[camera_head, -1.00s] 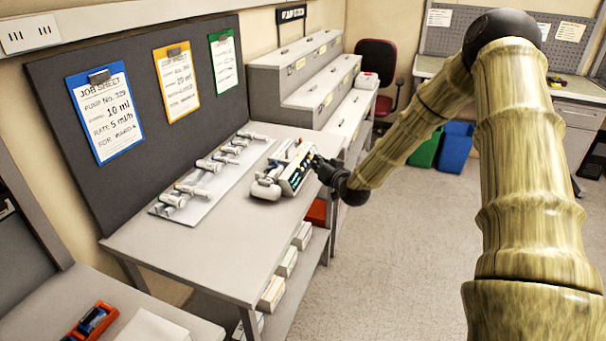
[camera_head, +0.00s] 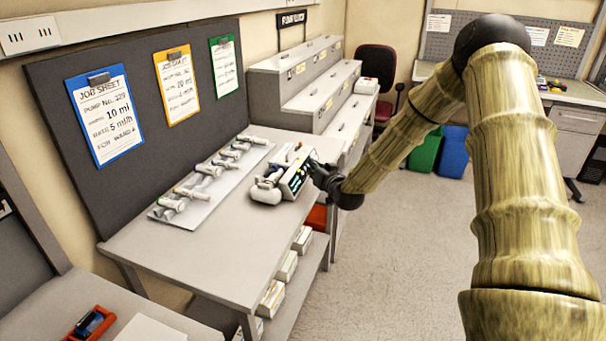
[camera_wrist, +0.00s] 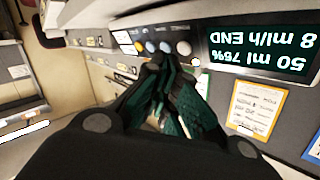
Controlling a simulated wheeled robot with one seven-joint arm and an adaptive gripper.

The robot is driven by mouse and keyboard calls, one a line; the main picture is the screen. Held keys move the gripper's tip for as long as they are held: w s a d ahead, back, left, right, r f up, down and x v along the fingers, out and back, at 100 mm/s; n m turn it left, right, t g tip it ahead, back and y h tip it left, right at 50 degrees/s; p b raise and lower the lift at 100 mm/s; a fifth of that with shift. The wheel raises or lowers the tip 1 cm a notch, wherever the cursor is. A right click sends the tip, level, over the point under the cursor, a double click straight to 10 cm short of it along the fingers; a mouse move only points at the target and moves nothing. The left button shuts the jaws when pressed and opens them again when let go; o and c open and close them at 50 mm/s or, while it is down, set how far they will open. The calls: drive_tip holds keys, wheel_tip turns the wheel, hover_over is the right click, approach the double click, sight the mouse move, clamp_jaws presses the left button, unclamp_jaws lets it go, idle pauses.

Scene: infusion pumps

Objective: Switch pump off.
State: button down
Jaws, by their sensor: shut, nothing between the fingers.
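The infusion pump (camera_head: 291,179) stands on the grey bench with its front panel facing right. In the wrist view its panel (camera_wrist: 160,22) fills the top, seen upside down. Its lit display (camera_wrist: 258,48) reads "50 ml 75%" and "8 ml/h END". A row of round buttons lies left of the display there: a whitish one (camera_wrist: 183,48), a blue one (camera_wrist: 165,46) and others. My gripper (camera_wrist: 163,62) is shut and empty, its fingertips just below the buttons in that view; I cannot tell whether they touch. In the head view my gripper (camera_head: 318,172) is at the pump's front.
Several syringes lie on a pale mat (camera_head: 181,222) left of the pump. Job sheets hang on the dark board (camera_head: 150,150) behind. A stepped grey cabinet (camera_head: 310,75) stands at the back. The front part of the bench top (camera_head: 200,260) is bare.

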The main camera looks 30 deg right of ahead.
idle(0.8)
drive_tip(key=shift+w+a+f+b, duration=0.15)
drive_tip(key=shift+w+a+b, duration=0.1)
drive_tip(key=shift+w+b, duration=0.05)
drive_tip(key=shift+w+a+f, duration=0.15)
drive_tip(key=shift+a, duration=0.05)
idle(0.9)
idle(0.4)
drive_tip(key=shift+s+d+r, duration=0.35)
drive_tip(key=shift+s+d, duration=0.1)
drive_tip(key=shift+s, duration=0.05)
drive_tip(key=shift+s+d+r+p, duration=0.5)
drive_tip(key=shift+s+d+p, duration=0.05)
drive_tip(key=shift+s+p, duration=0.1)
drive_tip(key=shift+s+d+r+p, duration=0.3)
drive_tip(key=shift+s+d, duration=0.15)
drive_tip(key=shift+s, duration=0.1)
drive_tip(key=shift+s+d+r+p, duration=0.25)
drive_tip(key=shift+s+d+p, duration=0.05)
drive_tip(key=shift+s+d, duration=0.2)
